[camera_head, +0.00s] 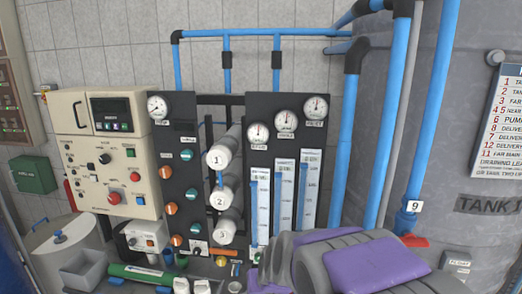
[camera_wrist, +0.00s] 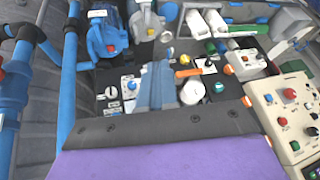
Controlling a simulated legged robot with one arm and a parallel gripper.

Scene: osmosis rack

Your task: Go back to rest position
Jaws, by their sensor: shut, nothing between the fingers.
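My gripper (camera_head: 310,262), grey with purple panels, is folded low at the lower right of the head view, in front of the rack. It is shut and holds nothing. Its fingertips cannot be made out clearly. In the wrist view, a grey bolted edge and a purple surface of my own arm fill the bottom. That view appears turned over, with the blue pipes at left and the cream control box at right. No task object is in hand.
The black gauge panel (camera_head: 258,100) and cream control box (camera_head: 85,150) stand ahead. Blue pipes (camera_head: 430,110) run in front of the large grey tank (camera_head: 470,235) at right. A red valve handle (camera_head: 413,241) is close to my arm. White bottles and a green cylinder (camera_head: 145,275) lie low.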

